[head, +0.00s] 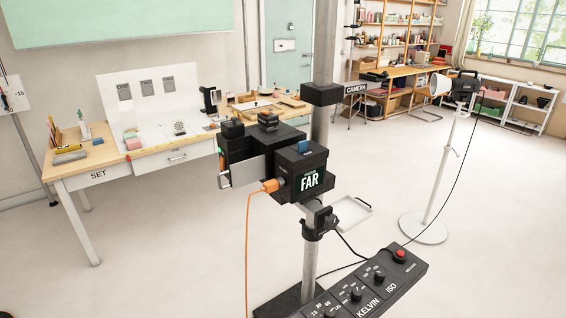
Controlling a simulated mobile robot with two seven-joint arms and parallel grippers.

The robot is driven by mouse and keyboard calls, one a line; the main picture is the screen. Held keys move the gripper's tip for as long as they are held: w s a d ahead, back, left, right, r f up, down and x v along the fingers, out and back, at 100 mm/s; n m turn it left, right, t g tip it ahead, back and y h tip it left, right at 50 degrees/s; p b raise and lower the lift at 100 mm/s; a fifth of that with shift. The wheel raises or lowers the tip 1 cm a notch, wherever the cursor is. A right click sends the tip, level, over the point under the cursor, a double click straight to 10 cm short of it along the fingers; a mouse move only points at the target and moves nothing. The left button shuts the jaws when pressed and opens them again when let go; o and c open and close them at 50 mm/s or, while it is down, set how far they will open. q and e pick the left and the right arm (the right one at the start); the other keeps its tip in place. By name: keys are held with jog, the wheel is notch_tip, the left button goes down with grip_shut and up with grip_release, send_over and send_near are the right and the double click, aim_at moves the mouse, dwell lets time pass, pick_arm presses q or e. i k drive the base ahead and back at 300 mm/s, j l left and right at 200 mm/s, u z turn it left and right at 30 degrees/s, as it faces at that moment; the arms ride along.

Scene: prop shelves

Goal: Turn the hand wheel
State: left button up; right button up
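No hand wheel shows clearly enough for me to name it. In the middle of the head view a black camera-like rig (249,150) is mounted on a grey upright pole (320,148). Its small screen (310,181) reads FAR. Two dark round knob-like parts (268,118) sit on top of the rig; I cannot tell whether one is the wheel. An orange plug (270,186) with a hanging cable goes into its side. Neither of my grippers is in view.
A black panel (372,288) with knobs and a red button (400,254) is low in front. A wooden table (130,162) marked SET stands left. A lamp stand (440,180) with a round base stands right. Floor between is mostly clear.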

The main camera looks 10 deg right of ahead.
aim_at(331, 222)
jog(key=i+z, duration=0.15)
jog(key=z, duration=0.25)
jog(key=i+j+z, duration=0.15)
jog(key=z, duration=0.2)
